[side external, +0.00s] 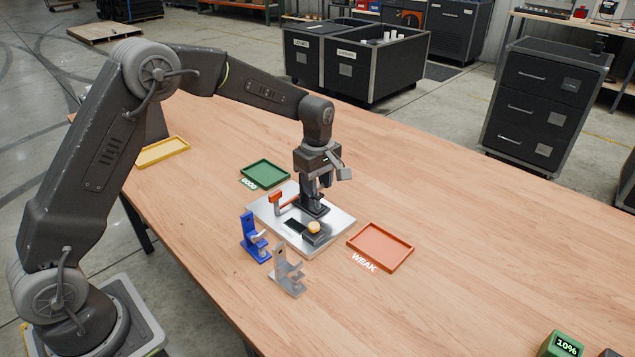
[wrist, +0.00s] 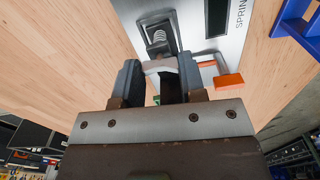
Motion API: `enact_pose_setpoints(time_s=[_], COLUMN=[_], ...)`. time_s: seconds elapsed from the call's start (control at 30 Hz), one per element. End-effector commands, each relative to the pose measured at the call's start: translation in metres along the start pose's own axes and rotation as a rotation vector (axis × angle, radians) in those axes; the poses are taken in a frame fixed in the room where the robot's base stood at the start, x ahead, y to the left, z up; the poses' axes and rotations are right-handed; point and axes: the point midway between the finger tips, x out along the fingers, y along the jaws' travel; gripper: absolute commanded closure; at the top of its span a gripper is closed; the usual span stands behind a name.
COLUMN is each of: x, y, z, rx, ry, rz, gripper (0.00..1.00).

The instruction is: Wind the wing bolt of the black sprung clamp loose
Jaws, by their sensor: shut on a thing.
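The black sprung clamp (side external: 313,209) stands on the metal plate (side external: 343,221), under my gripper (side external: 319,189). In the wrist view its black body (wrist: 158,28) shows with a pale coil spring (wrist: 159,37). The pale grey wing bolt (wrist: 160,65) lies across between my two fingers in the wrist view, and my gripper (wrist: 158,75) is shut on it. In the side view the fingers and wrist hide most of the wing bolt. How far it is wound cannot be seen.
A blue clamp (side external: 252,240) and a grey clamp (side external: 287,273) stand in front of the plate.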

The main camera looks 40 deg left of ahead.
Motion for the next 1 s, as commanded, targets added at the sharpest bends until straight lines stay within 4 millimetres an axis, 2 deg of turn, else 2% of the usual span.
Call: enact_pose_setpoints(time_s=[0.3, 0.77, 0.8, 1.0], x=[-0.0005, -0.0005, -0.0005, -0.0004], y=[0.0002, 0.0002, 0.0002, 0.0002], z=[0.0000, 0.0000, 0.0000, 0.0000], rx=[-0.093, -0.106, -0.105, -0.105], ry=[0.000, 0.000, 0.000, 0.000], rz=[0.001, 0.001, 0.001, 0.001], gripper=[0.86, 0.86, 0.60, 0.41])
